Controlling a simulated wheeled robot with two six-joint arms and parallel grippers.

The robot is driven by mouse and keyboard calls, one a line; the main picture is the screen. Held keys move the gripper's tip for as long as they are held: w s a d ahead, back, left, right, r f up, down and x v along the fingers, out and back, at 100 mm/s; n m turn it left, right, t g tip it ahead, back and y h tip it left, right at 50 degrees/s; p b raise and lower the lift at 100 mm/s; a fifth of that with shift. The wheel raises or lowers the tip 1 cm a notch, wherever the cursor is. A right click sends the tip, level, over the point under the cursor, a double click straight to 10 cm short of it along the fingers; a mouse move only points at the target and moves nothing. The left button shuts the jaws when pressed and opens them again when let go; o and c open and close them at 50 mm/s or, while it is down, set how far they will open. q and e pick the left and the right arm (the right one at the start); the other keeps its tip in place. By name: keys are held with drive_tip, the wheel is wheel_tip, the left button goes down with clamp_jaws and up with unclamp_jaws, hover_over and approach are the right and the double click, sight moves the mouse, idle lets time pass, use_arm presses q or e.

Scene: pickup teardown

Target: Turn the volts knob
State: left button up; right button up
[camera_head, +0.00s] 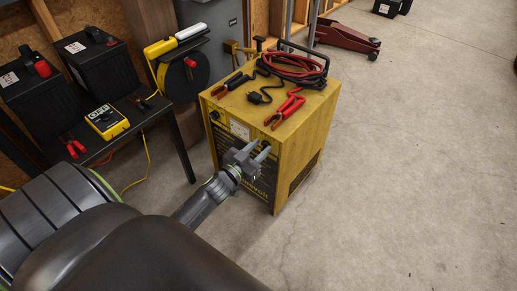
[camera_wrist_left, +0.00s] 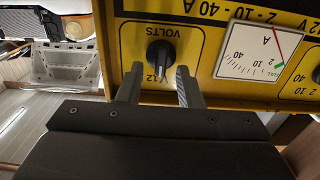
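The volts knob (camera_wrist_left: 160,54) is a round black knob with a pointer, on the yellow front panel of the charger (camera_head: 309,125). In the left wrist view the image is upside down, with the word VOLTS above the knob. My left gripper (camera_wrist_left: 156,80) is open, its two fingers apart on either side of the knob's lower part. I cannot tell whether they touch it. In the head view my left gripper (camera_head: 255,151) is at the charger's front face, and the volts knob cannot be made out there. My right gripper is not in view.
Red and black cables with clamps (camera_head: 290,68) lie on the charger's top. A dark bench (camera_head: 170,120) with batteries (camera_head: 98,60) and a yellow meter (camera_head: 106,122) stands to the left. An ammeter (camera_wrist_left: 259,51) is beside the knob. The floor at right is clear.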

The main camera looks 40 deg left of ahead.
use_arm(q)
clamp_jaws()
drive_tip(key=shift+m, duration=0.3)
drive_tip(key=m, duration=0.3)
drive_tip(key=shift+d, duration=0.2)
drive_tip(key=shift+d+f+m, duration=0.1)
drive_tip(key=shift+m, duration=1)
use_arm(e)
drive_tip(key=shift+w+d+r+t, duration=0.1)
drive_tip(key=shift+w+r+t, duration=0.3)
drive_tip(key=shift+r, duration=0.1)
use_arm(q)
unclamp_jaws()
